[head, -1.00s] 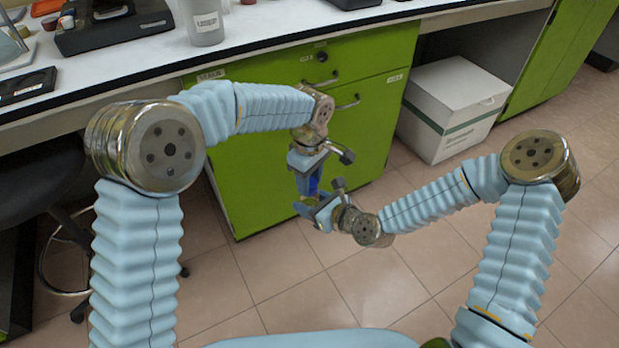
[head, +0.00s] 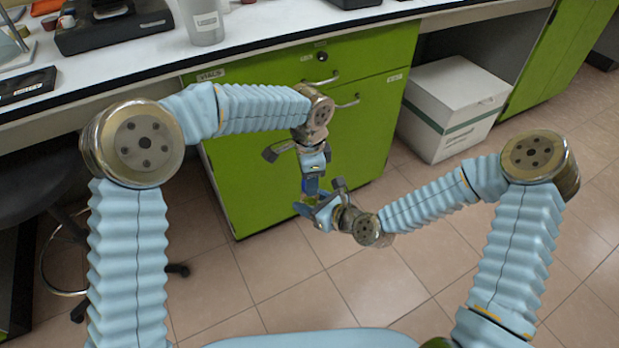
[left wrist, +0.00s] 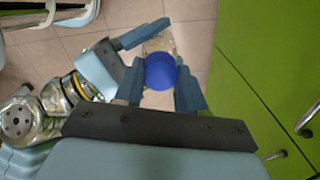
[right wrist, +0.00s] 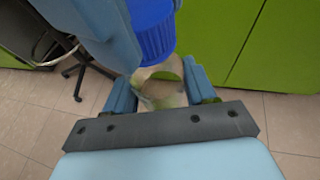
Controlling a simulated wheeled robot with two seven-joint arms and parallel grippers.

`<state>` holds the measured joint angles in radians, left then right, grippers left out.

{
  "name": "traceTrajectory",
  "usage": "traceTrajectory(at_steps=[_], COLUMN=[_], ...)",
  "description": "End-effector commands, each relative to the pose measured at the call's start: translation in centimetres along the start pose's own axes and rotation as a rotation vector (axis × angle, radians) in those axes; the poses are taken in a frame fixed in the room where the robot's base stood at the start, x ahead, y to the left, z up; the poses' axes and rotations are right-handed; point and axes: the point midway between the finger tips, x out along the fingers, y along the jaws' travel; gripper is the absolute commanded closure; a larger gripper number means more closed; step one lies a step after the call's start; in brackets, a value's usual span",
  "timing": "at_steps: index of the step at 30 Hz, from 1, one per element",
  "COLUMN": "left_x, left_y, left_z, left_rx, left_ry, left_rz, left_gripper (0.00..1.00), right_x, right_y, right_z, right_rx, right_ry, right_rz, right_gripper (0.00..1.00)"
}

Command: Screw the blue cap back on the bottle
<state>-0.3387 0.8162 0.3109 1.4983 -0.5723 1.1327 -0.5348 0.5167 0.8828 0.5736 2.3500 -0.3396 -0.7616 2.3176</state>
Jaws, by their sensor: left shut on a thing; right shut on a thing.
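The blue ribbed cap (right wrist: 153,32) is between the fingers of my left gripper (head: 311,188), which is shut on it from above. The cap also shows as a round blue top in the left wrist view (left wrist: 160,72). The clear bottle (right wrist: 160,88) is between the fingers of my right gripper (right wrist: 160,88), shut on it from the side. The cap sits right over the bottle's top, seemingly in line with it; I cannot tell whether the threads are engaged. In the head view the grippers hide most of the bottle.
The green cabinet (head: 250,165) stands just behind both grippers. The white worktop (head: 260,25) above it carries a grey beaker (head: 203,22) and a black device (head: 118,28). A white box (head: 455,105) stands on the floor at right. A dark stool (head: 45,175) is at left.

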Motion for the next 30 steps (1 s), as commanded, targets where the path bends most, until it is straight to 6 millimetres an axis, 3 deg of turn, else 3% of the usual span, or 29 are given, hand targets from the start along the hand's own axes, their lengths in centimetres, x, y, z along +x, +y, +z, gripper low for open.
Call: traceTrajectory(at_steps=[3, 7, 8, 12, 21, 30], left_x=[0.0, 0.0, 0.0, 0.0, -0.3, -3.9], left_y=[0.0, 0.0, 0.0, 0.0, 0.0, 0.0], left_z=[0.0, 0.0, 0.0, 0.0, 0.0, 0.0], left_rx=[0.169, 0.161, 0.16, 0.159, 0.158, 0.157], left_ry=[-0.001, -0.001, -0.001, 0.0, 0.0, 0.001], left_rz=[-0.001, -0.001, -0.001, -0.001, -0.001, -0.002], left_gripper=[0.97, 0.97, 0.56, 0.35, 0.35, 0.35], right_x=[0.0, 0.0, 0.0, 0.0, 0.0, 0.0], right_y=[0.1, 0.1, 0.1, 0.0, 0.0, 0.0], right_z=[0.0, 0.0, 0.0, 0.0, 0.1, 0.0], right_rx=[-0.001, -0.001, -0.001, -0.001, -0.001, -0.001], right_ry=[0.0, 0.0, -0.001, -0.001, -0.001, -0.001], right_rz=[0.001, 0.001, 0.001, 0.001, 0.0, 0.0], right_gripper=[1.0, 1.0, 1.0, 1.0, 1.0, 1.0])
